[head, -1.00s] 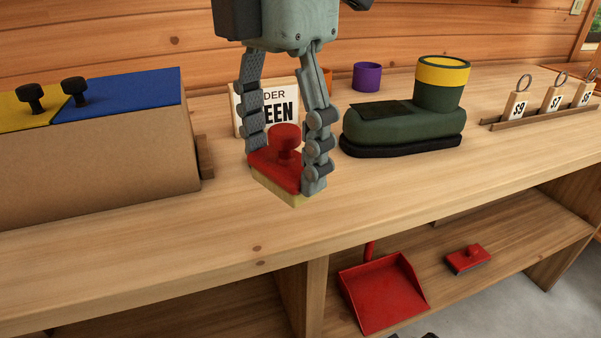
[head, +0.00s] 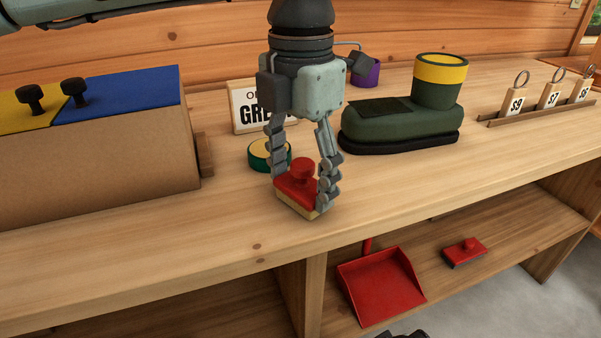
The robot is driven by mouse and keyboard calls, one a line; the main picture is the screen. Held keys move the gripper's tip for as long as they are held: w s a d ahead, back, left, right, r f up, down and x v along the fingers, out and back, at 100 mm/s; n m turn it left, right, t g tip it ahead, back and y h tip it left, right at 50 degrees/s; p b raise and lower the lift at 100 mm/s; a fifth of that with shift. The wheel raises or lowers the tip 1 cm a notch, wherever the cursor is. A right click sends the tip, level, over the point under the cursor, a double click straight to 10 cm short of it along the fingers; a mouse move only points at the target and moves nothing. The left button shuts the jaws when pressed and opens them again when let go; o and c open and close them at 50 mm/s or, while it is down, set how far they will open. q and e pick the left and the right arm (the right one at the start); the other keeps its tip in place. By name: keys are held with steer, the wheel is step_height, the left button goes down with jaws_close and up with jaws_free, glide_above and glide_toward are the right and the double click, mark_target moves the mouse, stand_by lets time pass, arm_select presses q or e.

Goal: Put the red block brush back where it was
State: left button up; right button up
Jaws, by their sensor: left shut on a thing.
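The red block brush (head: 300,183) has a red top with a round knob and a pale bristle underside. My left gripper (head: 304,190) points down from above and is shut on the brush, with a finger on either side. The brush is at or just above the bench top near its front edge; I cannot tell whether it touches. A second red brush-like block (head: 464,252) with a knob and dark underside lies on the lower shelf, right of a red dustpan (head: 382,287).
A green tin (head: 262,157) stands just behind the brush, before a lettered sign (head: 249,107). A green boot (head: 405,122) stands to the right, a box with blue and yellow lids (head: 95,150) to the left. Tags (head: 550,97) stand in a rack at far right. The bench front right is clear.

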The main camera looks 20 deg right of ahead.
mark_target(300, 164)
arm_select(q)
steer(key=shift+f, duration=0.1)
steer(key=o, duration=1.7)
step_height(300, 164, up, 2)
steer(key=shift+r, duration=0.15)
step_height(300, 164, up, 9)
steer(key=shift+r, duration=0.5)
